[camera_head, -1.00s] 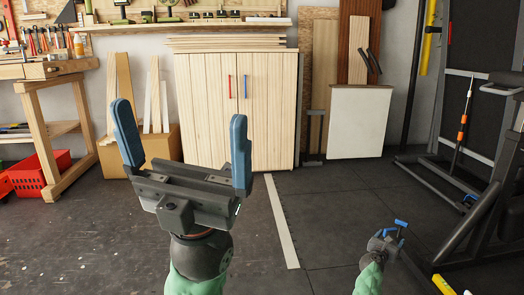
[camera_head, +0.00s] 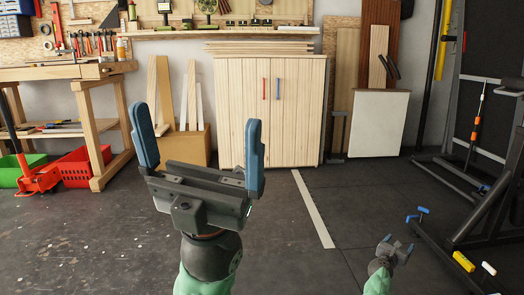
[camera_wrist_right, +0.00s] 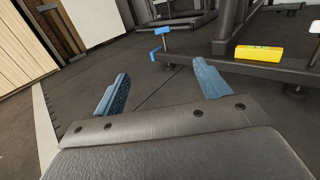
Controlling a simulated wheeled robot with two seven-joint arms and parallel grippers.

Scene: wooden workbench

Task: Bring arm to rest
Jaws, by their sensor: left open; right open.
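My left gripper (camera_head: 200,150) stands large in the head view, left of centre, fingers pointing up. Its two blue fingers are wide apart with nothing between them. My right gripper (camera_head: 398,249) is low and small at the lower right of the head view, above the dark floor. In the right wrist view its blue fingers (camera_wrist_right: 160,88) are spread apart and empty, with floor between them. Neither gripper touches anything.
A wooden workbench (camera_head: 62,73) stands at the left, with a red crate (camera_head: 78,168) and green crate (camera_head: 36,165) beneath. A wooden cabinet (camera_head: 240,110) stands behind. A black rack (camera_head: 470,195) and yellow block (camera_head: 463,261) are at right. The middle floor (camera_head: 290,255) is clear.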

